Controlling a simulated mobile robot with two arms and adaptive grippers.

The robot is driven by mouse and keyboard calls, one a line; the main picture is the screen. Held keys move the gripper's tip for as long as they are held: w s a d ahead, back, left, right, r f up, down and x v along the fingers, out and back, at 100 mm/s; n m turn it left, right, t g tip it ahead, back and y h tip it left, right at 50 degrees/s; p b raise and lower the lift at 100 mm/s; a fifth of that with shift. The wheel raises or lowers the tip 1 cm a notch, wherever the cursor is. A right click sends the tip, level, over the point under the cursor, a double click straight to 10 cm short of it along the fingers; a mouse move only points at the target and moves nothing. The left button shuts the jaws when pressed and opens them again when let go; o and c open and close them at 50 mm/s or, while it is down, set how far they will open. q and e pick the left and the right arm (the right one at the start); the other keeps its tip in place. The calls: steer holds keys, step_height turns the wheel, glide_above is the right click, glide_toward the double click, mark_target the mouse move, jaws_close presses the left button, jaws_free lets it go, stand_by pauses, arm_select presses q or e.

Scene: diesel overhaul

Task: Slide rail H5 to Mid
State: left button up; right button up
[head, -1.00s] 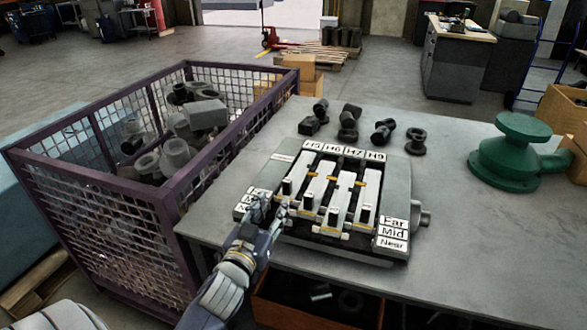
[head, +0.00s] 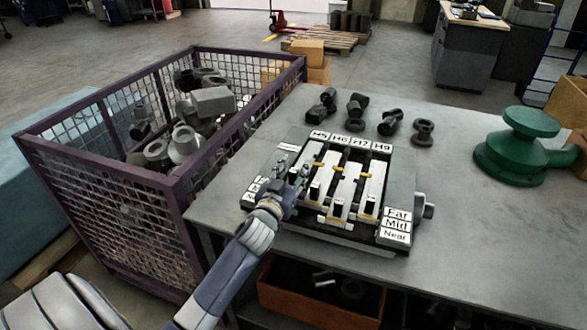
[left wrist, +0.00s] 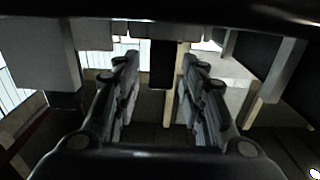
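The grey rail unit (head: 282,158) sits on the table, with white rails under labels H5 (head: 320,134), H6, H7 and H9. Far, Mid and Near labels (head: 396,225) stand at its right front. Rail H5 (head: 308,158) is the leftmost; my left gripper (head: 298,180) covers its near part and its handle in the head view. In the left wrist view a black upright handle (left wrist: 162,65) stands between the two fingers of my left gripper (left wrist: 160,85), with a gap on each side. H6's black handle (head: 315,190) shows just right of the gripper. My right gripper is out of view.
A purple mesh crate (head: 180,198) of metal parts stands left of the table. Several dark fittings (head: 357,108) lie behind the unit. A green casting (head: 520,150) stands at the right. The table between unit and casting is clear.

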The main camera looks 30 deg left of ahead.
arm_select(q)
jaws_close()
steer(key=shift+p+v, duration=0.45)
steer(key=shift+v, duration=1.35)
steer(key=shift+w, duration=0.1)
jaws_free()
steer(key=v, duration=1.2)
